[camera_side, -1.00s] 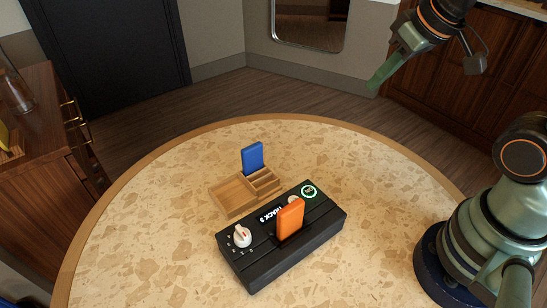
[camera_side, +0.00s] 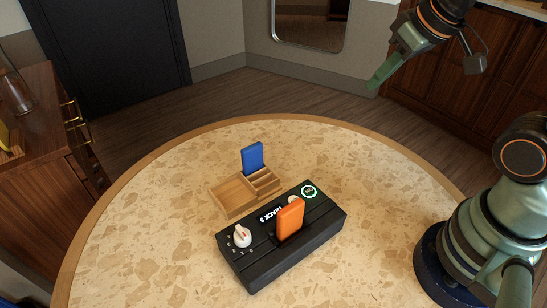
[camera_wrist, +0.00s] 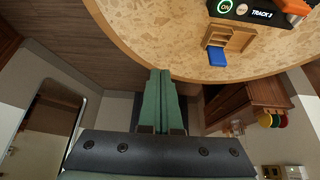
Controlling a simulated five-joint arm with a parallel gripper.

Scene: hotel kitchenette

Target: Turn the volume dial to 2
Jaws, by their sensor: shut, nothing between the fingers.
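A black player box (camera_side: 255,262) lies on the round table. A white dial with a red mark (camera_side: 242,236) sits on its left end with small marks around it; I cannot read where it points. An orange cartridge (camera_side: 290,217) stands upright in the box. The display (camera_side: 271,213) reads "TRACK 3", also seen in the wrist view (camera_wrist: 262,14). A green-lit ring button (camera_side: 308,191) is at the far right end and reads ON in the wrist view. My gripper (camera_side: 376,84) is shut and empty, raised well above and right of the box, apart from everything.
A wooden tray (camera_side: 230,198) behind the box holds an upright blue cartridge (camera_side: 253,157). The terrazzo table (camera_side: 140,240) is clear around them. A wooden cabinet (camera_side: 45,160) stands at the left, a mirror (camera_side: 309,25) on the back wall.

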